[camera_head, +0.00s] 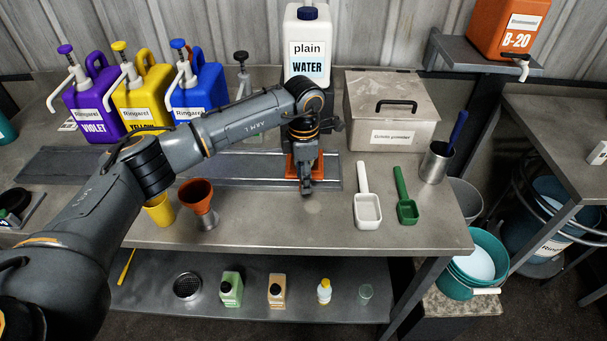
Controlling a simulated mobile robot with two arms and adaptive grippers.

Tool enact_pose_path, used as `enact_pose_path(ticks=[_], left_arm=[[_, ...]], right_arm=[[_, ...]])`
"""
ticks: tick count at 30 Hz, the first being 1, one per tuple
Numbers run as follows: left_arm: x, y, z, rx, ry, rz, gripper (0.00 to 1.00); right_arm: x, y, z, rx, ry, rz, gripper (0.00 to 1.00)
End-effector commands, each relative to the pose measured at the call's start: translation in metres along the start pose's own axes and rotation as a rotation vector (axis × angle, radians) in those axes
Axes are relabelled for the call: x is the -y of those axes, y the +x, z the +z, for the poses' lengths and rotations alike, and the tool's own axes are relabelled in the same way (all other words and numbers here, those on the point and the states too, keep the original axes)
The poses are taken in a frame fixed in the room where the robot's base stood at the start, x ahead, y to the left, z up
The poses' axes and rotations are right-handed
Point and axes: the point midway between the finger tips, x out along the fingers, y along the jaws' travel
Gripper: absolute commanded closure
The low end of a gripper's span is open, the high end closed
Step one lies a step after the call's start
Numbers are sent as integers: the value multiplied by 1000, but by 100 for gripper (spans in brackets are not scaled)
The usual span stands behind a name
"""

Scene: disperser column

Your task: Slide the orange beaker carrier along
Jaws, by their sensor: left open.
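The orange beaker carrier (290,168) sits on the dark rail strip (240,172) near its right end. Most of it is hidden behind my left gripper, and only orange parts show at its sides. My left gripper (306,188) points down in front of the carrier, with its jaws open. I cannot tell whether it touches the carrier. No beaker is visible on the carrier. My right gripper is not in view.
A white water jug (308,48) stands behind the carrier. A grey box (391,110), white scoop (367,208) and green scoop (406,208) are to the right. An orange funnel (198,197) and yellow cup (159,212) stand in front of the rail. Coloured dispensers (197,88) are back left.

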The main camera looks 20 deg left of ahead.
Motion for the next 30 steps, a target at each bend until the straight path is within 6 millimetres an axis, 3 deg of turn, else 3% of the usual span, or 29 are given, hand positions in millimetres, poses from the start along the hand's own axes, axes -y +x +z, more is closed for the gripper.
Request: enact_pose_path(ticks=[2, 6, 8, 20, 26, 30], left_arm=[[0, 0, 0, 0, 0, 0, 63], [0, 0, 0, 0, 0, 0, 91], [0, 0, 0, 0, 0, 0, 100], [-2, 0, -6, 0, -2, 0, 100], [-8, 0, -34, -1, -3, 1, 100], [-14, 1, -66, -1, -5, 2, 100]], right_arm=[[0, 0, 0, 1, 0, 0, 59], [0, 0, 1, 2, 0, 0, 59], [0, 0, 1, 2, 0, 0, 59], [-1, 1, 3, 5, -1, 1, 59], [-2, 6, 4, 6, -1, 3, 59], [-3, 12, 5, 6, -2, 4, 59]])
